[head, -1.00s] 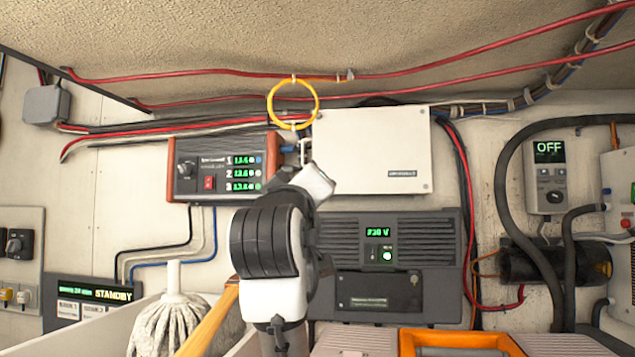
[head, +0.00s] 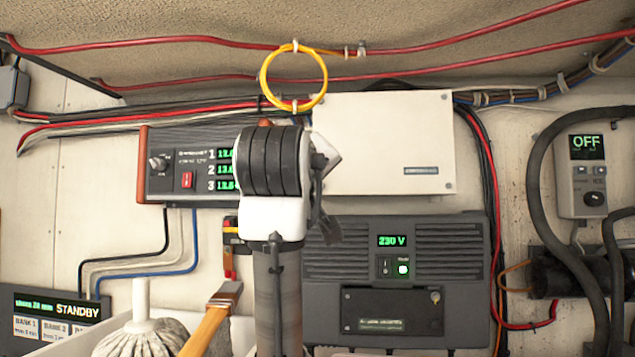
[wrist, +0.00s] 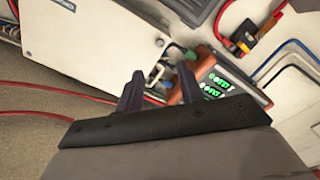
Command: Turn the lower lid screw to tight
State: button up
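The white box (head: 385,140) is on the wall, with its lid facing me. Small screws show at its upper right corner (head: 447,97) and lower right corner (head: 449,186) in the head view. My arm hides its lower left part there. In the wrist view a lid screw (wrist: 160,42) shows at the box's near corner, beyond the fingertips. My gripper (wrist: 157,88) has two dark fingers apart, beside the box's edge, with a small pale metal part between and behind them. I see nothing held. The fingertips are hidden in the head view.
A red-ended charger panel (head: 185,165) is left of the box. A dark 230 V unit (head: 400,270) is below it. A yellow ring (head: 293,80) hangs above, near red cables. A mop (head: 140,330) and a wooden handle (head: 210,320) stand low left.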

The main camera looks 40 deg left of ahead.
jog(key=p+x, duration=0.4)
jog(key=x, duration=0.7)
jog(key=shift+w+a+p, duration=0.15)
jog(key=shift+w+p, duration=0.15)
jog(key=shift+w, duration=0.05)
jog(key=shift+c, duration=0.2)
grip_shut()
